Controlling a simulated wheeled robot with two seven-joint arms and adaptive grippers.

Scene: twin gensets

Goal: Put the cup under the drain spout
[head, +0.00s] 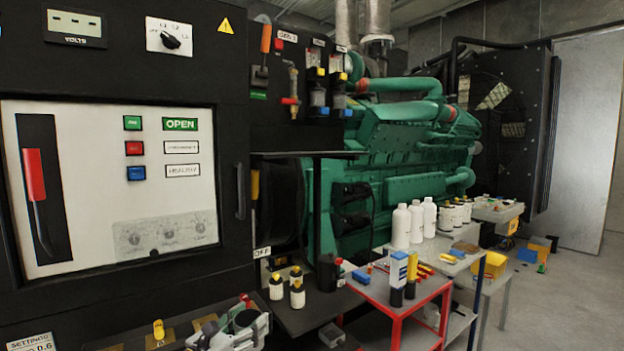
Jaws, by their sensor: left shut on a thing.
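My left gripper (240,325) is low in the head view, in front of the dark shelf below the cabinet. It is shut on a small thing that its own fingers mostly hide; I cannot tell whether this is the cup. Filter bowls (318,98) with yellow and blue parts hang on the black panel. A brass fitting with a red part (291,105) is left of them; I cannot tell which of these is the drain spout. A small dark grey container (331,336) stands on the shelf, right of the gripper and apart from it. My right gripper is not in view.
Small bottles with dark caps (297,293) stand on the shelf close behind the gripper. A red-framed table (392,297) with a blue-and-white box (398,268) is to the right. The green engine (410,150) is behind. Open floor (575,300) lies at far right.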

